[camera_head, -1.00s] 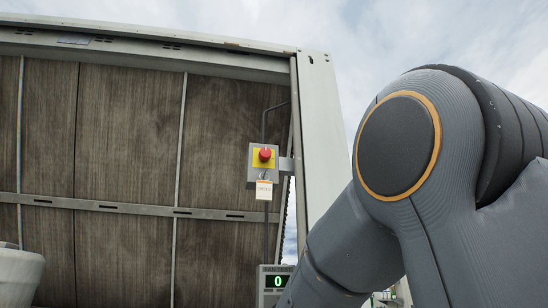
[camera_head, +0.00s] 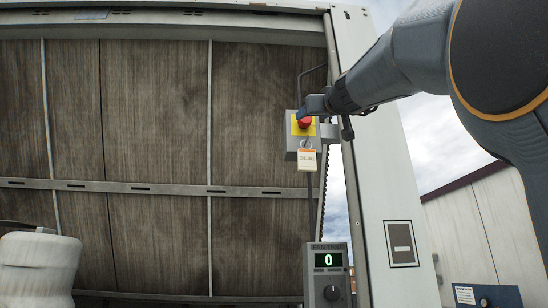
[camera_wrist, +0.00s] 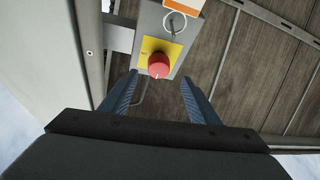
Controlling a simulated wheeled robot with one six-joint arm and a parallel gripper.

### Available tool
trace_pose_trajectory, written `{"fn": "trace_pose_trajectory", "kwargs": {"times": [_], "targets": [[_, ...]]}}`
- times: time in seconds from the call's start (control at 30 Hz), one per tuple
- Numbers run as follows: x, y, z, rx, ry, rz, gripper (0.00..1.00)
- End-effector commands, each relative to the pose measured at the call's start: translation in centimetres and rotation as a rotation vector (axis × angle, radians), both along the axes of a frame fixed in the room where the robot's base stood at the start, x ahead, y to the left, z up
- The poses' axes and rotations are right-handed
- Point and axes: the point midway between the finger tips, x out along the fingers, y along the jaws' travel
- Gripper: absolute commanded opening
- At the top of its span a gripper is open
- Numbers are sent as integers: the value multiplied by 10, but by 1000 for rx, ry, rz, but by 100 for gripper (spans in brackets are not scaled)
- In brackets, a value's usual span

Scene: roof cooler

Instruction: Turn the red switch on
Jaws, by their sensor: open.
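The red switch (camera_head: 304,122) is a round red knob on a yellow plate, set on a grey box (camera_head: 293,150) beside the cooler's light frame post. My gripper (camera_head: 312,107) is at the switch from the right in the head view and partly overlaps its top. In the wrist view the red switch (camera_wrist: 159,66) lies ahead, between and just beyond the two blue fingers of my gripper (camera_wrist: 160,92). The fingers are spread wide with nothing between them. I cannot tell whether a finger touches the knob.
A tag (camera_head: 308,161) hangs on a ring under the switch. Below is a fan test panel (camera_head: 329,275) with a display reading 0 and a dial. Wood-like panels (camera_head: 150,120) fill the cooler behind. The light post (camera_head: 385,200) stands close on the right.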

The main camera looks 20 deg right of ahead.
Motion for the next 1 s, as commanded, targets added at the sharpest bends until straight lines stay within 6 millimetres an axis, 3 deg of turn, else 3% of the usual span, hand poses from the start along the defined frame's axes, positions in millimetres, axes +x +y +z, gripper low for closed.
{"fn": "trace_pose_trajectory", "kwargs": {"times": [0.5,1.0], "targets": [[56,-12,26,3,2,-6,56],[67,-12,28,1,1,-4,54]]}}
